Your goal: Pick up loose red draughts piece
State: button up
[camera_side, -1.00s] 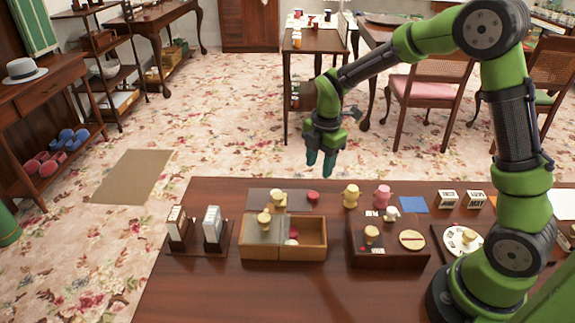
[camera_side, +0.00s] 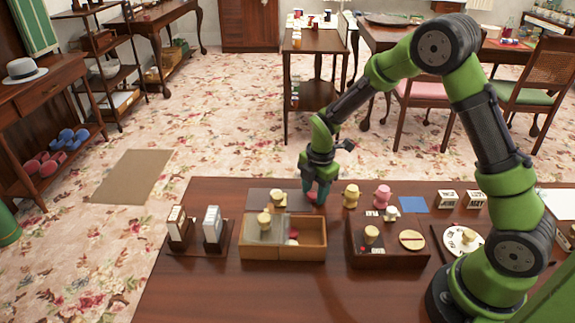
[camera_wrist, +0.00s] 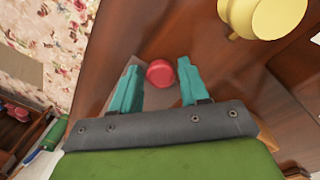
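The loose red draughts piece (camera_wrist: 160,73) is a small round disc. In the wrist view it lies between the tips of my gripper's two teal fingers, at the edge of a grey sheet. My gripper (camera_wrist: 160,70) is open, with a gap showing on both sides of the piece. In the side view my gripper (camera_side: 316,194) points down over the piece's place behind the wooden box and mostly hides it. I cannot tell the exact height of the fingertips above the table.
The two-part wooden box (camera_side: 284,254) stands just in front of my gripper, with a red piece (camera_side: 292,234) inside. A yellow figure (camera_side: 351,195) and a pink figure (camera_side: 382,194) stand close on the right. A dark box (camera_side: 388,260) stands front right.

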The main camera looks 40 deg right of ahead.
jog(key=c, duration=0.7)
